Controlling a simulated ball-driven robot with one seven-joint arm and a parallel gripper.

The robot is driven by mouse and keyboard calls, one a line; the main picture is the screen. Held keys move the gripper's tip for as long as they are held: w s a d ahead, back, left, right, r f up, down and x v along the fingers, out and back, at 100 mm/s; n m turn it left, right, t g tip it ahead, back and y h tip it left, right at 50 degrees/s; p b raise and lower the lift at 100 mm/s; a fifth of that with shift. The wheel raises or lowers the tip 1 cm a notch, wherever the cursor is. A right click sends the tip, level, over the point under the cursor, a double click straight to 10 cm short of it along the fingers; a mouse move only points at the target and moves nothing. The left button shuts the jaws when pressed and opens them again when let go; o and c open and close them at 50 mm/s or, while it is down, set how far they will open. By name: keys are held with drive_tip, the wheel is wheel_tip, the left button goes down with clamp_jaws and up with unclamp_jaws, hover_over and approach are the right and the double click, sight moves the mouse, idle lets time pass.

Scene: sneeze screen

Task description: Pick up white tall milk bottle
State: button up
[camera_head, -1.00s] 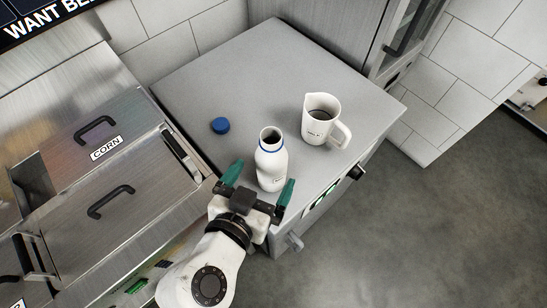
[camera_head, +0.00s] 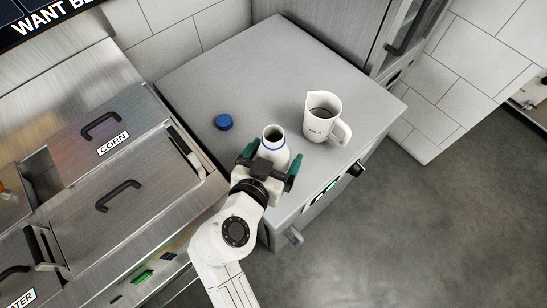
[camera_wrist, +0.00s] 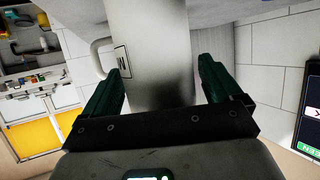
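The white tall milk bottle (camera_head: 274,148) stands upright and uncapped on the grey counter top (camera_head: 215,75), with a blue ring below its mouth. My gripper (camera_head: 271,160) is at the bottle's near side, its green fingers spread to the left and right of it. The gripper hides the bottle's lower part. In the wrist view, the bottle (camera_wrist: 160,50) fills the space between the fingertips (camera_wrist: 160,65). The fingers look open; whether either touches the bottle is unclear.
A white mug (camera_head: 321,120) with a spout and handle stands to the right of the bottle. A blue cap (camera_head: 223,122) lies to its left. Metal lidded bins (camera_head: 125,170) are at the left, and a steel cabinet (camera_head: 340,35) is behind. The counter's back half is clear.

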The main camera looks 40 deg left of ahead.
sight(265, 142)
drive_tip(key=c, duration=1)
drive_tip(key=shift+r, duration=0.1)
drive_tip(key=shift+r, duration=0.45)
drive_tip(key=r, duration=0.1)
drive_tip(key=r+b, duration=0.1)
drive_tip(key=shift+s+r, duration=0.2)
drive_tip(key=shift+r, duration=0.1)
drive_tip(key=s+r, duration=0.1)
drive_tip(key=r, duration=0.1)
drive_tip(key=s+r, duration=0.1)
drive_tip(key=s, duration=0.1)
drive_tip(key=s+r, duration=0.1)
drive_tip(key=r, duration=0.1)
drive_tip(key=shift+s+d+r, duration=0.3)
drive_tip(key=shift+s+d, duration=0.05)
drive_tip(key=v, duration=0.3)
drive_tip(key=a+b+v, duration=0.1)
drive_tip(key=v, duration=0.5)
drive_tip(key=shift+s+a+r, duration=0.15)
drive_tip(key=shift+s+a, duration=0.1)
drive_tip(key=shift+s, duration=0.25)
drive_tip(key=shift+w, duration=0.1)
